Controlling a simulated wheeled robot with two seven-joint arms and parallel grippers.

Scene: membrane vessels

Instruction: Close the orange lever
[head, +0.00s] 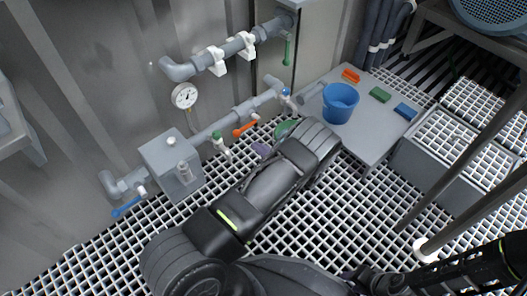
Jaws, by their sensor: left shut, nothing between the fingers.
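The orange lever (244,129) sits on a valve with a white hub, on the grey pipe (222,123) along the wall. Its handle points down and to the left, roughly along the pipe. My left arm reaches up from the bottom, its end just right of and below the lever. A small dark grey-purple piece, seemingly my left gripper (262,150), shows beside the arm; it is shut, empty and apart from the lever. The rest of it is hidden by the arm. My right gripper (368,280) is low at the right, far from the lever; its fingers are unclear.
A grey box (172,165) stands left. A bench (365,140) right holds a blue bucket (340,102) and coloured blocks. Grating covers the floor.

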